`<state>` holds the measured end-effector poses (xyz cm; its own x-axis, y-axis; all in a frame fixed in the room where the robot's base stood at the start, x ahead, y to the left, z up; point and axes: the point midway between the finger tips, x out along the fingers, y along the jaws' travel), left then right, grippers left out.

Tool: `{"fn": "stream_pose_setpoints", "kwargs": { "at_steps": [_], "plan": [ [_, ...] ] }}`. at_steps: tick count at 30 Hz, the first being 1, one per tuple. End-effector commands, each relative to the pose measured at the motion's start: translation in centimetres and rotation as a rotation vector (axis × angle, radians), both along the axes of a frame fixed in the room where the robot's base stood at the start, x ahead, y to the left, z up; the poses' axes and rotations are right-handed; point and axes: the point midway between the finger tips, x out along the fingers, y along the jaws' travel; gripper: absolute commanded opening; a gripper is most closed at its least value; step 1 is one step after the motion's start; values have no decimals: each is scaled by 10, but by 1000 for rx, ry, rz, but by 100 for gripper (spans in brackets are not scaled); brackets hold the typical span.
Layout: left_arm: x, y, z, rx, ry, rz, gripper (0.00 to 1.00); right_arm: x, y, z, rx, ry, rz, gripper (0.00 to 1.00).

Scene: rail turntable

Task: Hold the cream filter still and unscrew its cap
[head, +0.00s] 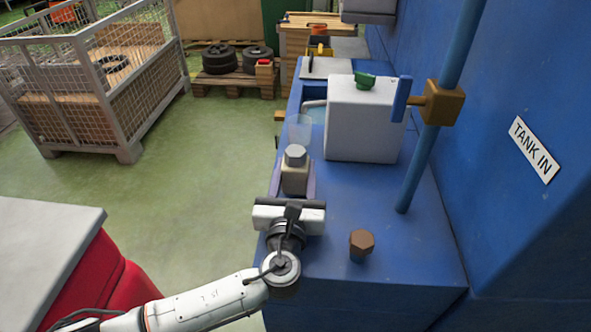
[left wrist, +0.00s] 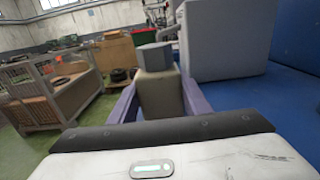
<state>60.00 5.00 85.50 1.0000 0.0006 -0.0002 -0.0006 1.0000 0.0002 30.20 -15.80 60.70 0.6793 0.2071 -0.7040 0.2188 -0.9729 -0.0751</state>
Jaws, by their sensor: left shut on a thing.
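The cream filter (head: 295,182) stands upright on the blue bench, with its grey hexagonal cap (head: 295,155) on top. My left gripper (head: 294,176) is shut on the filter, with a purple finger along each side. In the left wrist view, the filter (left wrist: 160,95) sits between the two fingers (left wrist: 157,98), and the cap (left wrist: 154,56) stands clear above them. The filter's base is hidden behind the gripper. My right gripper is in neither view.
A brown hexagonal-capped blue fitting (head: 361,246) stands on the bench (head: 418,270) to the right. A clear cup (head: 299,130) and a white tank (head: 362,125) stand behind the filter. A vertical blue pipe (head: 421,165) rises at the right.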

Motion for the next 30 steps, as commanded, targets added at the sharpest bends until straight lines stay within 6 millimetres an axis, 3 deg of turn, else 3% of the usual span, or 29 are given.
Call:
{"fn": "stream_pose_setpoints", "kwargs": {
  "at_steps": [30],
  "plan": [
    [-1, 0, -13, 0, 5, 0, 3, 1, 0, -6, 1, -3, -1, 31]
  ]
}}
